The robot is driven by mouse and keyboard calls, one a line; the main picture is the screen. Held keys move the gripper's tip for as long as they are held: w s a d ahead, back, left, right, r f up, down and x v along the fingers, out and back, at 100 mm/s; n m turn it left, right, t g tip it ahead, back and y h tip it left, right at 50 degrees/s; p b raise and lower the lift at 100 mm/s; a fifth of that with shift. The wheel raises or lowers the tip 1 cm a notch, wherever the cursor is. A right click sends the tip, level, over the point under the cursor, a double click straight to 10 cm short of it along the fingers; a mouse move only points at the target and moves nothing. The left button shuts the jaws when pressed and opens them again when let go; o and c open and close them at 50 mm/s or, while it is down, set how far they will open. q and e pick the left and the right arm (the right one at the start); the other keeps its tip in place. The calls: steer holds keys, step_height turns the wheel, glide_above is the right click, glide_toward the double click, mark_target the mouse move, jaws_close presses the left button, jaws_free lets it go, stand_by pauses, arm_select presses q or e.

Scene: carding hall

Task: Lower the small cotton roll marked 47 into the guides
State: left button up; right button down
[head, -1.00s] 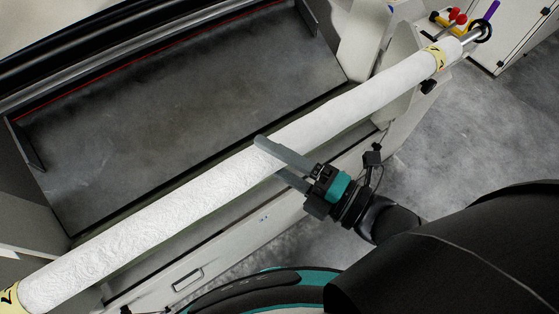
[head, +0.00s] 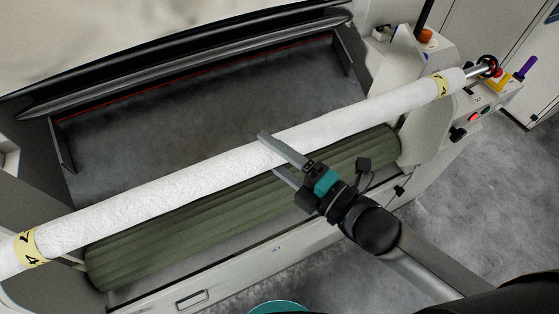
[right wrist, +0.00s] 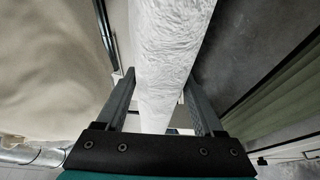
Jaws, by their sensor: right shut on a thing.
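The cotton roll (head: 180,185) is a long white cylinder lying slantwise across the head view. It has yellow bands near both ends; the left band (head: 30,248) shows a 4 and part of another figure. A metal rod end (head: 480,70) sticks out at its right. My right gripper (head: 268,153) is shut on the roll near its middle, a finger on either side, as the right wrist view (right wrist: 160,85) also shows. The roll appears above and behind a green fluted roller (head: 240,212). I cannot clearly tell the guides from the machine's pale side plates (head: 425,95). My left gripper is not in view.
A dark grey bed (head: 190,125) with a raised black bar (head: 180,65) lies behind the roll. An orange knob (head: 425,36) and a red button (head: 473,117) are on the right side of the machine. Bare floor (head: 450,190) shows at the right.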

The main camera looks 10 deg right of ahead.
steer(key=w+a, duration=0.3)
steer(key=w, duration=0.7)
steer(key=shift+w+a+r+b, duration=0.25)
steer(key=shift+b, duration=0.1)
stand_by(0.6)
step_height(320, 180, down, 6)
steer(key=b, duration=0.4)
steer(key=shift+b, duration=0.3)
stand_by(0.3)
steer(key=shift+f, duration=0.1)
steer(key=shift+f+b, duration=2.3)
steer(key=shift+f, duration=0.6)
